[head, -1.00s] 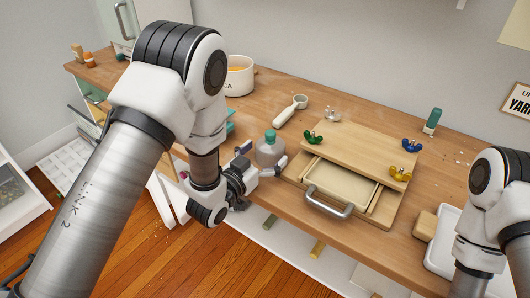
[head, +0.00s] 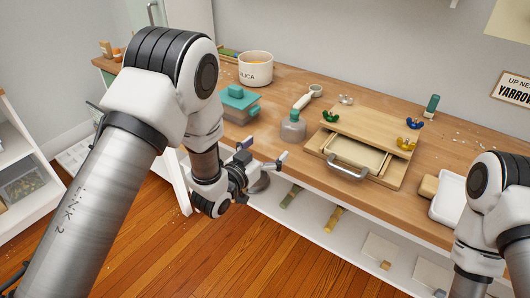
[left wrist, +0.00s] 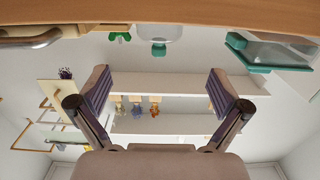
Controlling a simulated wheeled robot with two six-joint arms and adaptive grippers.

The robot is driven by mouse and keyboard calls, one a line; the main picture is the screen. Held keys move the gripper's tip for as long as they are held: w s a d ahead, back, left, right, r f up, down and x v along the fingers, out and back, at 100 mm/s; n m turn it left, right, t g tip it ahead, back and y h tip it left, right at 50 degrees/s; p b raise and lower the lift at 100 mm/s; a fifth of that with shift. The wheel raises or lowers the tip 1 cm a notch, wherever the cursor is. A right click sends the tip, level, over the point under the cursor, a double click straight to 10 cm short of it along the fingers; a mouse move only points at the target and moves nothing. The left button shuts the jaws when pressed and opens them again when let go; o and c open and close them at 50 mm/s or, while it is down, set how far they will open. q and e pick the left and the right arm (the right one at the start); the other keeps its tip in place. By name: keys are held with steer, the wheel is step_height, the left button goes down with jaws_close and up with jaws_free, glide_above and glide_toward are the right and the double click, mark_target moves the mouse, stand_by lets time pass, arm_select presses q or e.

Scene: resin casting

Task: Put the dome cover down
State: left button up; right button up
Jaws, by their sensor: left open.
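The dome cover (head: 293,127), a clear grey dome with a green knob, stands upright on the wooden worktop (head: 420,195), left of the wooden frame with the drawer-like tray. My left gripper (head: 264,151) is open and empty, off the front edge of the worktop, apart from the dome and to its lower left. In the left wrist view the dome cover (left wrist: 160,34) shows beyond the spread fingers (left wrist: 160,88), with nothing between them. Only part of my right arm shows, at the right edge; its gripper is out of view.
A teal block-like mold (head: 238,104) and a white pot (head: 256,69) stand left of the dome. A scoop (head: 308,96) lies behind it. The wooden frame (head: 350,122) with a metal handle and wing nuts is to its right. Shelving lies under the worktop.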

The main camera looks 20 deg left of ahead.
steer(key=shift+s+a, duration=0.1)
steer(key=shift+s, duration=0.15)
